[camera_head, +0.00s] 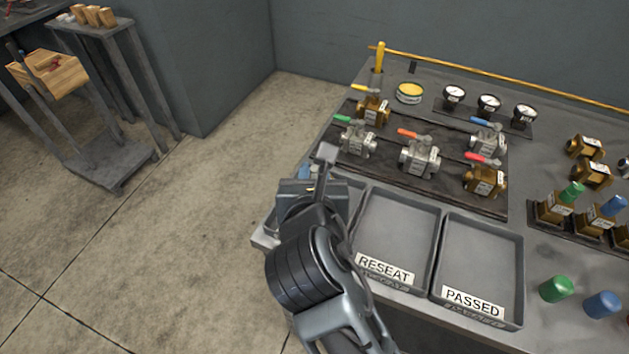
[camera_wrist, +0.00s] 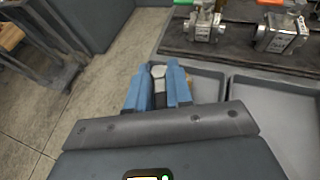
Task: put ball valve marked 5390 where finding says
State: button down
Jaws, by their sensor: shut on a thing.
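My gripper (camera_head: 318,172) is above the left end of the bench, over a grey tray mostly hidden by my arm. In the wrist view its blue fingers (camera_wrist: 158,90) are shut on a grey, round-ended thing (camera_wrist: 158,72) with a darker stem; whether it is part of a valve I cannot tell. On the dark mat stand valves with yellow (camera_head: 372,110), green (camera_head: 357,142), orange (camera_head: 420,158), blue (camera_head: 488,140) and red (camera_head: 485,182) levers. Their tags are too small to read. The RESEAT tray (camera_head: 398,225) and PASSED tray (camera_head: 483,255) look empty.
Pressure gauges (camera_head: 489,103) and a yellow-topped tin (camera_head: 409,93) stand behind the mat. Brass parts (camera_head: 553,208), a green cap (camera_head: 556,289) and a blue cap (camera_head: 603,304) are at right. A yellow rail runs along the back. Open floor lies left of the bench.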

jog(key=shift+f, duration=0.95)
jog(key=c, duration=1)
grip_release()
jog(key=shift+f, duration=0.15)
jog(key=v, duration=1.2)
jog(key=shift+a, duration=0.1)
